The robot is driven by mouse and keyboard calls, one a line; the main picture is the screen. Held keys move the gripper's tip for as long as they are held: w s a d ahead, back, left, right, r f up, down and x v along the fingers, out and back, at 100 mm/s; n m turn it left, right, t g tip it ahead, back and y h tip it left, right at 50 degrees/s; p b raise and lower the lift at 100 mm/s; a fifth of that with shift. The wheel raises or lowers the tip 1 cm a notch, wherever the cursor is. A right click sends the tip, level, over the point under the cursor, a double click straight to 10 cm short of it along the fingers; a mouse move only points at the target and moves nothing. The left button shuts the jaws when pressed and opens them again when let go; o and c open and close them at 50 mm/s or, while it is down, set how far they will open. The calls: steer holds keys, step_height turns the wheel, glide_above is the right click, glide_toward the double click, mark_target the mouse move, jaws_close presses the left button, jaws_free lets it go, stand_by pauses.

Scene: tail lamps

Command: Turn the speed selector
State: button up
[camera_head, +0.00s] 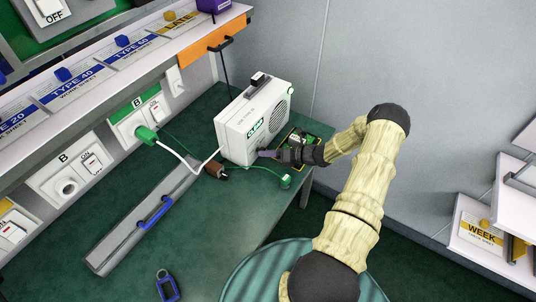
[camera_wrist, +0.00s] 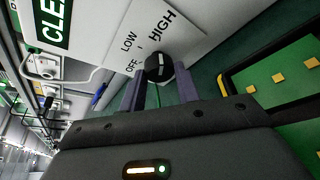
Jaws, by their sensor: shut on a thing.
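A white box-shaped machine (camera_head: 252,122) with a green "CLEAN" label and a round grille stands on the green bench. In the wrist view its white panel (camera_wrist: 125,25) carries the words OFF, LOW and HIGH beside a black round speed selector (camera_wrist: 159,66). My gripper (camera_head: 266,154) reaches the machine's lower front from the right. In the wrist view my gripper (camera_wrist: 158,82) has its two purple fingers on either side of the selector, shut on it. A pale mark shows on the knob, but its exact setting is hard to read. In the head view the selector is hidden.
A green-and-black tray (camera_head: 298,140) lies beside my gripper.

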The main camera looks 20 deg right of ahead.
stand_by(0.4)
steer(key=o, duration=1)
steer(key=b+v, duration=0.2)
steer(key=v, duration=1.5)
steer(key=shift+s+d+b, duration=0.15)
steer(key=shift+d+b, duration=0.1)
steer(key=shift+b, duration=0.15)
